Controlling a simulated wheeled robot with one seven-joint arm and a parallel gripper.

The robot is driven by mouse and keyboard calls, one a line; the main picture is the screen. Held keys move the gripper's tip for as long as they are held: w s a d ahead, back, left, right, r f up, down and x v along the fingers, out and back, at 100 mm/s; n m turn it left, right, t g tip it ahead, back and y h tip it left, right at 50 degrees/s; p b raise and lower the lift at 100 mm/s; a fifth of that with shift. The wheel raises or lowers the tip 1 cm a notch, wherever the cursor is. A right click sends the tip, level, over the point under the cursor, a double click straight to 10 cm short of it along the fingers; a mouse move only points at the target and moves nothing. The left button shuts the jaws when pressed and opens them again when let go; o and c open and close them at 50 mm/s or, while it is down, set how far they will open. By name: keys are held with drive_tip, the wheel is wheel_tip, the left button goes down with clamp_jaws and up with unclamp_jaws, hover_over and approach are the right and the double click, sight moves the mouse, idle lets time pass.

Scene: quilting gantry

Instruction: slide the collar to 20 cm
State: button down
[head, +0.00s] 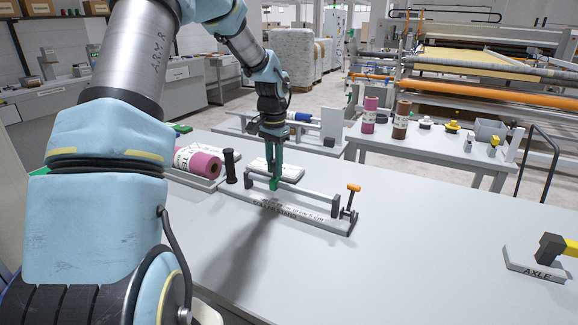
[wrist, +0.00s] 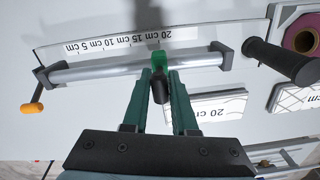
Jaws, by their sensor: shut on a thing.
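The collar stand (head: 325,220) lies on the table with a grey bar (head: 315,190) held between two end brackets; the bar also shows in the wrist view (wrist: 105,71). A green collar (wrist: 159,60) sits on the bar, with a dark stub below it between my fingers. My gripper (head: 275,180) points down at the bar, its green fingers shut on the collar. The scale (wrist: 130,40) is printed along the stand, with 20 cm at its right end in the wrist view. The collar appears near the 20 cm mark, but the slanted view hides the exact alignment.
An orange-tipped lever (head: 353,188) stands at the stand's right end and a black post (head: 230,166) at its left. A white block marked 20 cm (wrist: 208,108) lies beside the bar. A pink roll (head: 200,162) is left. The table's right side is mostly clear.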

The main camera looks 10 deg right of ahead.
drive_tip(key=shift+w+a, duration=0.25)
drive_tip(key=shift+a, duration=0.05)
drive_tip(key=c, duration=0.8)
unclamp_jaws()
drive_tip(key=shift+a, duration=0.1)
drive_tip(key=shift+c, duration=0.2)
drive_tip(key=shift+r, duration=0.1)
drive_tip(key=shift+r, duration=0.25)
wheel_tip(320, 180, up, 10)
drive_tip(key=b, duration=0.2)
drive_tip(key=shift+b, duration=0.3)
